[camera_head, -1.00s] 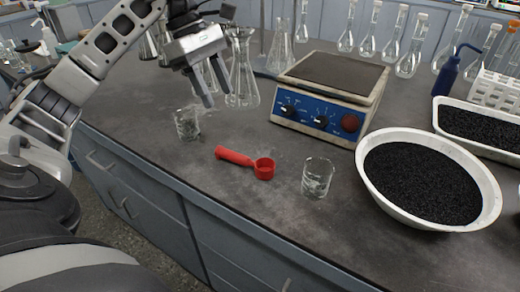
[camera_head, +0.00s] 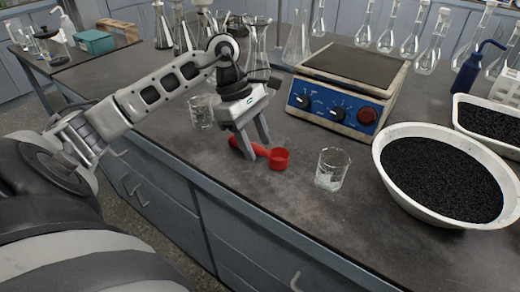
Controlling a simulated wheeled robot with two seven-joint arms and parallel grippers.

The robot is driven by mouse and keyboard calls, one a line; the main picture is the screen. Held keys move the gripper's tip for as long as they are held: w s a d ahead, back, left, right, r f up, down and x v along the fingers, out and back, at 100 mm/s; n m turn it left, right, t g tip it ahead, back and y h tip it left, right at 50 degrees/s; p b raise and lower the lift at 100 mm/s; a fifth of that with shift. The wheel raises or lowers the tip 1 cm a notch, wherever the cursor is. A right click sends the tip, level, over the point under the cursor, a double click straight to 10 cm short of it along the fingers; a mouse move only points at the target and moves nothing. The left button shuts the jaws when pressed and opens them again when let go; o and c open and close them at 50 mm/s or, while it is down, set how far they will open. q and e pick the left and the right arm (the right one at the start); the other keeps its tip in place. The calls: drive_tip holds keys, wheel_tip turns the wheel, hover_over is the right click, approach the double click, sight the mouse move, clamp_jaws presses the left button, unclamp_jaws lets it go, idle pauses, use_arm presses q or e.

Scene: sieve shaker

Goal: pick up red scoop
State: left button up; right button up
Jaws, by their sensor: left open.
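The red scoop (camera_head: 279,159) lies on the dark benchtop, its round cup to the right and its handle to the left. My left gripper (camera_head: 258,149) comes down over the handle, open, with its two fingers pointing down. One finger shows on the near side of the handle and the other on the far side or above it. Part of the handle is hidden by the fingers, and I cannot tell whether they touch it. My right gripper is not in view.
A glass beaker (camera_head: 332,168) stands close right of the scoop, and another beaker (camera_head: 201,111) stands behind my left gripper. A blue-fronted hotplate (camera_head: 337,108) is behind. A white bowl (camera_head: 395,203) of black granules is at right. The bench's front edge is near.

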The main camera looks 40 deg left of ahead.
use_arm(q)
drive_tip(key=shift+d+f, duration=0.15)
drive_tip(key=shift+f, duration=0.3)
drive_tip(key=shift+c, duration=0.3)
clamp_jaws()
drive_tip(key=shift+r, duration=0.15)
